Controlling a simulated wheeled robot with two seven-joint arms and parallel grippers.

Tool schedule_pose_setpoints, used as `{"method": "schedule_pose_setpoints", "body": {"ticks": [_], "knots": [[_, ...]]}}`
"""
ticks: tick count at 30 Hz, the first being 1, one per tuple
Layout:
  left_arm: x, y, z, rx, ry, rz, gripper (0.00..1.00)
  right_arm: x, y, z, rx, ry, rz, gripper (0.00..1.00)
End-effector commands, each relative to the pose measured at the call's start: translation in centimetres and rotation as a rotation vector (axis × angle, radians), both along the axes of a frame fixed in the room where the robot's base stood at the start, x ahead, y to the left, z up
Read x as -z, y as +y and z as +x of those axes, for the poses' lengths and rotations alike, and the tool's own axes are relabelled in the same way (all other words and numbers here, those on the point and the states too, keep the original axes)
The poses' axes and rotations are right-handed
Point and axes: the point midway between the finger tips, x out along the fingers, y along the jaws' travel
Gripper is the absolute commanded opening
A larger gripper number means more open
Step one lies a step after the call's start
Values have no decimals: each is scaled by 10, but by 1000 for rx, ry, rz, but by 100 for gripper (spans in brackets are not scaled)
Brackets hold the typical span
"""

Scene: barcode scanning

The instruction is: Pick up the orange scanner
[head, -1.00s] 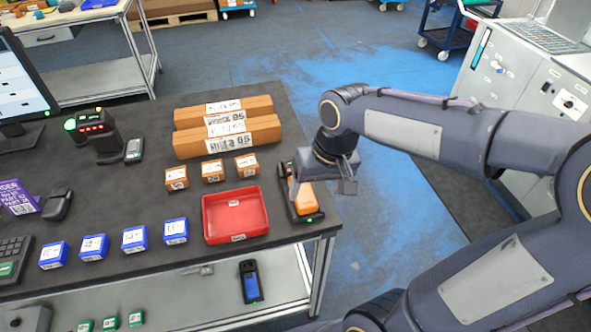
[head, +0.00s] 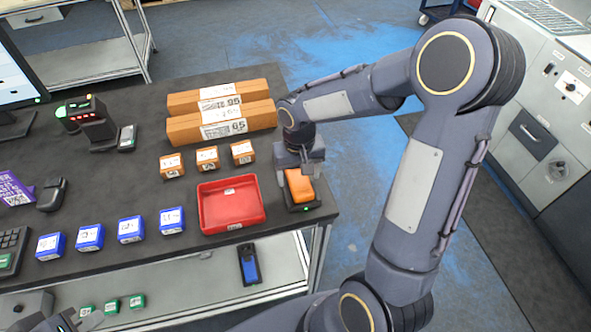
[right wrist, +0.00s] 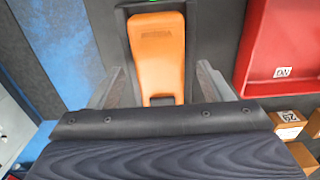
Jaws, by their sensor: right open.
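The orange scanner (head: 299,184) sits in its dark cradle (head: 305,208) at the right end of the table, beside the red tray. In the right wrist view the scanner (right wrist: 157,50) runs down the middle between the fingers. My right gripper (head: 305,167) is over its far end in the head view. In the right wrist view my right gripper (right wrist: 162,82) is open, one finger on each side of the scanner, with gaps showing. The scanner's lower end is hidden behind the gripper body. My left gripper (head: 78,320) shows only partly at the bottom left edge; its jaws are unclear.
The red tray (head: 204,229) is left of the scanner. Small orange boxes (head: 207,158) and long cartons (head: 222,132) lie behind. Blue boxes (head: 131,229) line the front. Another scanner (head: 98,125) stands at the left. A lower shelf (head: 190,283) holds a blue-black device (head: 249,265).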

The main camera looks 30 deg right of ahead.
Motion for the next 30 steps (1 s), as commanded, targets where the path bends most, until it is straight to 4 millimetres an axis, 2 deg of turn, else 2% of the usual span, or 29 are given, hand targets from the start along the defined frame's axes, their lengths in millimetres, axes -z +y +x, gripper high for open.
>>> {"method": "schedule_pose_setpoints", "body": {"ticks": [7, 8, 20, 30], "knots": [[0, 0, 0, 0, 0, 0, 0, 2, 0, 0, 0, -1, 0, 73], [0, 0, 0, 0, 0, 0, 0, 2, 0, 0, 0, -1, 0, 70], [0, 0, 0, 0, 0, 0, 0, 2, 0, 0, 0, -1, 0, 18], [0, 0, 0, 0, 0, 0, 0, -2, 0, 1, 0, -4, 0, 17]]}}
